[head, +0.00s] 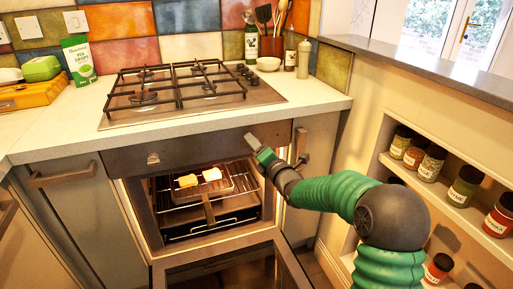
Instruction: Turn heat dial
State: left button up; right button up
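The oven (160,215) stands under the counter with its door (225,268) folded down and its inside lit. A small metal dial (153,158) sits at the left of its dark front panel (190,150). My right gripper (254,144) is in front of the right end of that panel, well to the right of this dial. Its fingers hide part of the panel, so I cannot see what is behind them or whether they touch it. The finger gap is not clear. My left gripper is not in view.
Inside the oven, a tray (222,190) on a rack holds two pale yellow pieces (188,180). A gas hob (190,88) is on the counter above. Handles (65,175) stick out from the neighbouring cabinets. Shelves with jars (465,186) stand at the right.

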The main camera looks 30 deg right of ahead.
jog(key=shift+c, duration=0.4)
grip_shut()
jog(key=shift+f, duration=0.1)
